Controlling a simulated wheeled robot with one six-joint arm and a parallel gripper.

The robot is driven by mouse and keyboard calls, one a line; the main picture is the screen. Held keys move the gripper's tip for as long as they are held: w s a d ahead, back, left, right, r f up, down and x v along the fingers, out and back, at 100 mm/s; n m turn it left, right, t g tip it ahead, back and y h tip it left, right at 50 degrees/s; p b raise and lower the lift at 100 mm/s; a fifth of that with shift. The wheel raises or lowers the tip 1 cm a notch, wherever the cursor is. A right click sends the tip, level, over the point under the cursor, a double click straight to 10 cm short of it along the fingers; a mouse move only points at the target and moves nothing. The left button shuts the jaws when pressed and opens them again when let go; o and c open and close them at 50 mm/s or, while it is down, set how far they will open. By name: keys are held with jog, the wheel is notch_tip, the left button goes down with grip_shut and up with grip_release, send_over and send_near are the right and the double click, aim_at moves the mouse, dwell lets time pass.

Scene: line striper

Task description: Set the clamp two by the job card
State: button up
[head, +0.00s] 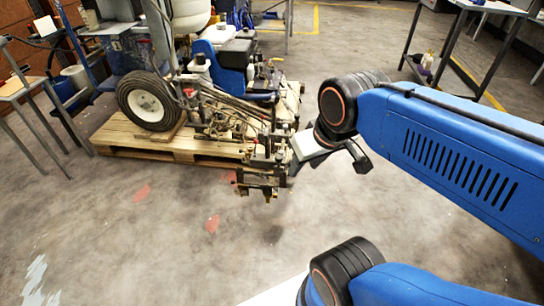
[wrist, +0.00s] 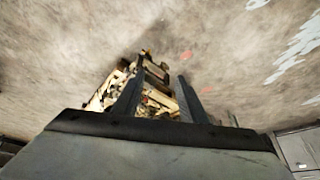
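The line striper (head: 215,105) stands on a wooden pallet (head: 170,146) in the head view. Several brackets and clamp-like parts (head: 262,178) hang at its near right end. I cannot tell which is clamp two, and no job card can be read. My gripper's two dark fingers (wrist: 162,68) are apart in the wrist view, with nothing seen held between them. The machine's cream and dark parts (wrist: 155,72) show beyond and between the fingers. In the head view my wrist is just right of the machine's near end; contact cannot be told.
A metal-legged table (head: 20,82) stands at the left and another (head: 480,12) at the upper right, with bottles (head: 428,60) on its lower shelf. A black tyre (head: 146,101) sits at the pallet's left. The concrete floor in front is clear, with faded red marks (head: 212,224).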

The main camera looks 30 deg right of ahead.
jog(key=w+d+r+m+g, duration=0.2)
jog(key=w+m, duration=0.3)
jog(key=w, duration=0.5)
jog(key=m+g, duration=0.3)
jog(key=m, duration=0.8)
send_over(281, 151)
notch_tip(281, 151, down, 11)
notch_tip(281, 151, down, 17)
jog(key=shift+s+r, duration=0.1)
jog(key=shift+r, duration=0.05)
jog(key=shift+c, duration=0.6)
grip_shut()
jog(key=shift+d, duration=0.1)
